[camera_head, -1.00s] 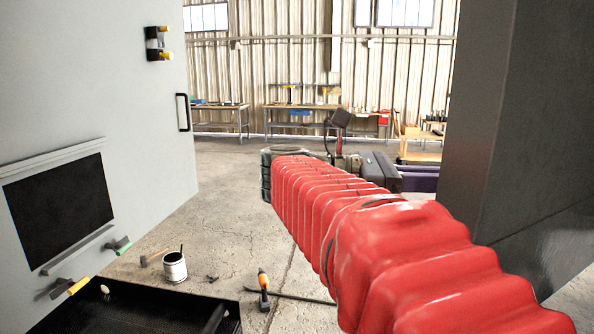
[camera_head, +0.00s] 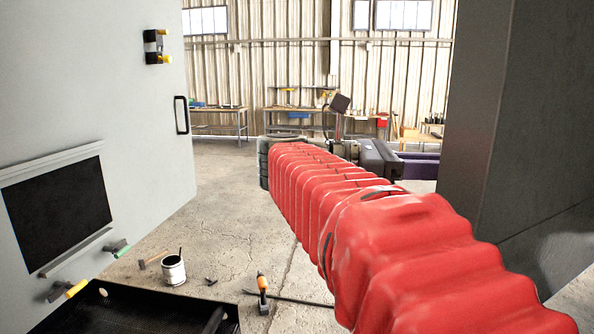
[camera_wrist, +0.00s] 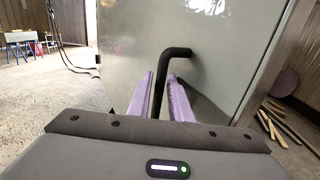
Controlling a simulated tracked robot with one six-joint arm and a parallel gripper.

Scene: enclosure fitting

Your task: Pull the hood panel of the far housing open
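In the wrist view a grey-green panel (camera_wrist: 225,45) fills the middle, with a pale edge along its right side. A black bent-rod handle (camera_wrist: 177,52) stands out from it. My gripper (camera_wrist: 162,76) has its two purple fingers on either side of the handle's upright part, with a gap showing at the right finger; the fingers look apart. The lower handle is hidden by my gripper's body. In the head view my gripper's purple part (camera_head: 417,166) reaches toward the dark grey housing (camera_head: 520,130) at right, which hides its tip.
A pale housing (camera_head: 90,80) with a black handle (camera_head: 181,115) stands at left. A paint can (camera_head: 173,271), an orange-handled tool (camera_head: 262,290) and a black tray (camera_head: 140,320) are low in front. Workbenches (camera_head: 300,106) stand far back. Wood strips (camera_wrist: 275,125) lie right of the panel.

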